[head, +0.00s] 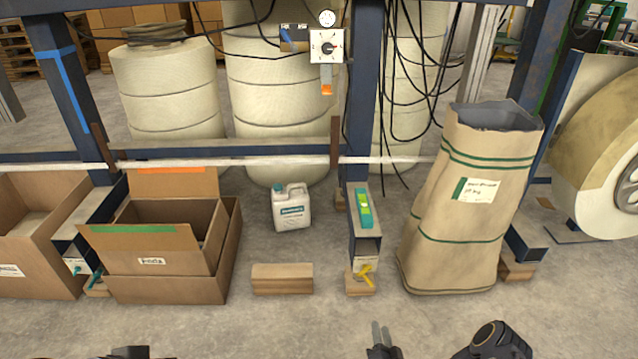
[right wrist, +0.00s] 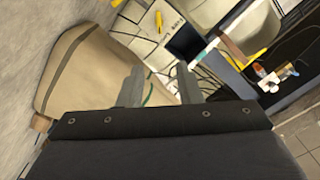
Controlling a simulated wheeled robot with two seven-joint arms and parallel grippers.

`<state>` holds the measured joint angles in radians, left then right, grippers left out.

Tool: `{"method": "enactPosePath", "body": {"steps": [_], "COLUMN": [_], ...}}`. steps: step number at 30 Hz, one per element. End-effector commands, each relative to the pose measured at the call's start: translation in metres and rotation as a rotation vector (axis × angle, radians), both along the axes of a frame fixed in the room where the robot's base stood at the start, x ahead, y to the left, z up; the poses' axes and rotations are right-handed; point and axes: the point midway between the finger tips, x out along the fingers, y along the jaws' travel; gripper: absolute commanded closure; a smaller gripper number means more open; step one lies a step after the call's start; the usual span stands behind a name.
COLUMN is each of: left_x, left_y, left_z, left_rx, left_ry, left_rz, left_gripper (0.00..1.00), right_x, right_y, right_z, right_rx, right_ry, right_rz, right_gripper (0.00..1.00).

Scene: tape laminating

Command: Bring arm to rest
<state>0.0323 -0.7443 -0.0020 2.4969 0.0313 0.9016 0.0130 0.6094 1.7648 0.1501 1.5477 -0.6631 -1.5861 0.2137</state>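My right gripper (head: 382,336) shows at the bottom of the head view, right of centre. Its two grey fingers point up and away from me over bare concrete floor. In the right wrist view, the fingers (right wrist: 160,92) stand apart with a gap between them and hold nothing. A black joint of my right arm (head: 495,342) shows to the right of the gripper. Only a dark piece of my left arm (head: 132,352) shows at the bottom left edge of the head view. Its fingers cannot be made out.
A white jug (head: 291,210), a wooden block (head: 282,279) and a blue frame post (head: 363,90) stand between. The near floor is clear.

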Motion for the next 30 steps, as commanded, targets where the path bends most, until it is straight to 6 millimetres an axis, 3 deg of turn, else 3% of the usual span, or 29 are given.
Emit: {"method": "enactPosePath", "body": {"steps": [10,17,20,24,30], "left_x": [0.000,0.000,0.000,0.000,0.000], "left_y": [0.000,0.000,0.000,0.000,0.000], "left_z": [0.001,0.002,0.003,0.005,0.007], "left_rx": [0.000,0.000,0.000,0.000,0.000], "left_ry": [0.001,0.001,0.001,0.001,0.001], "left_rz": [0.000,0.000,0.000,0.000,0.000], "left_gripper": [0.65,0.65,0.65,0.65,0.65], "right_x": [0.031,0.059,0.072,0.083,0.065], "right_y": [-0.017,-0.036,-0.047,-0.066,-0.087], "right_z": [0.029,0.068,0.096,0.152,0.244], "right_rx": [-0.079,-0.173,-0.227,-0.321,-0.431], "right_ry": [0.059,0.138,0.185,0.282,0.444], "right_rz": [0.057,0.112,0.139,0.178,0.214], "right_gripper": [0.68,0.68,0.68,0.68,0.68]}}
